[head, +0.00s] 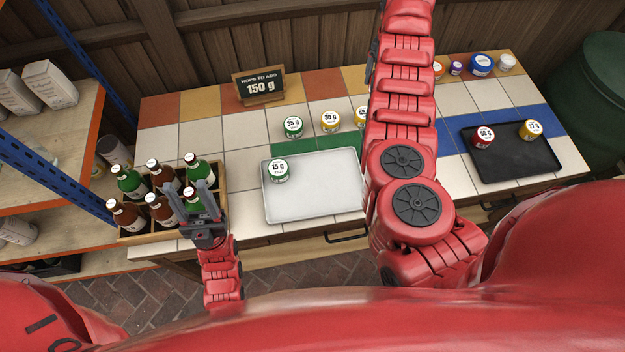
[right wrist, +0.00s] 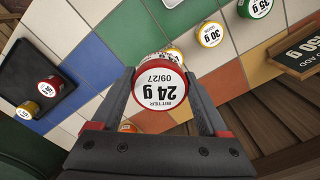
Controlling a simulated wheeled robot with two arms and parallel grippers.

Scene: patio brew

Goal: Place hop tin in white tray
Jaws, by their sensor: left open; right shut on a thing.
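The white tray (head: 325,190) lies on the tiled counter in the head view, with a green-sided 15 g tin (head: 277,170) at its upper left. My right gripper (right wrist: 160,84) is shut on a red tin (right wrist: 160,86) labelled BITTER 24 g, held between both fingers above the counter. That gripper and its tin are out of sight in the head view, where my right arm covers the middle. My left gripper (head: 204,192) is open and empty, at the bottle crate. More tins stand behind the white tray: green 35 g (head: 293,127) and yellow 30 g (head: 330,121), with another partly hidden.
A sign (head: 259,87) reads HOPS TO ADD 150 g. A wooden crate (head: 150,238) of bottles stands left of the white tray. A black tray (head: 510,160) at right holds a red tin (head: 483,136) and a yellow tin (head: 530,130). Several tins line the back right.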

